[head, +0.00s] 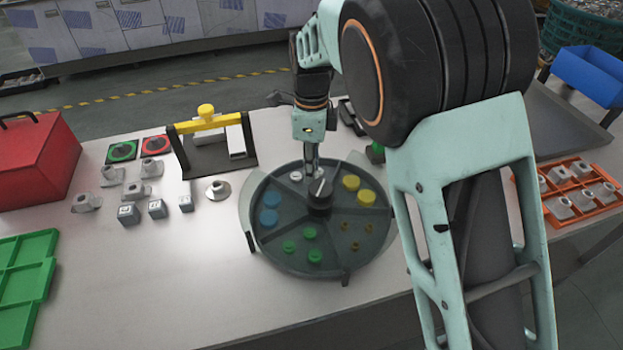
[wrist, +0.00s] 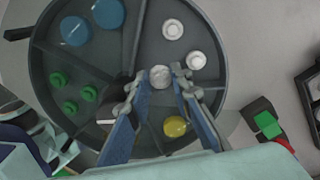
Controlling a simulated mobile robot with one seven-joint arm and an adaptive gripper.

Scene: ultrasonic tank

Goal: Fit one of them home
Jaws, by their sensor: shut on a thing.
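My gripper (wrist: 162,78) is over the round dark divided tray (head: 262,181), at its back part. Its fingers are shut on a small whitish round piece (wrist: 160,72). Two white ring-like caps (wrist: 183,44) lie in the tray beside it; a white one also shows in the head view (head: 295,175). Other sections hold blue discs (head: 270,208), green caps (head: 310,233), yellow discs (head: 358,188) and small brown pieces (head: 352,236). A dark knob (head: 320,195) stands at the tray's middle. The fingertips are partly hidden in the head view.
Left of the tray are several grey fittings (head: 137,190), grey blocks (head: 157,208), a flanged fitting (head: 218,190) and a yellow-handled frame (head: 207,128). A red box (head: 35,160) and green tray (head: 25,275) lie far left, an orange rack (head: 580,195) right.

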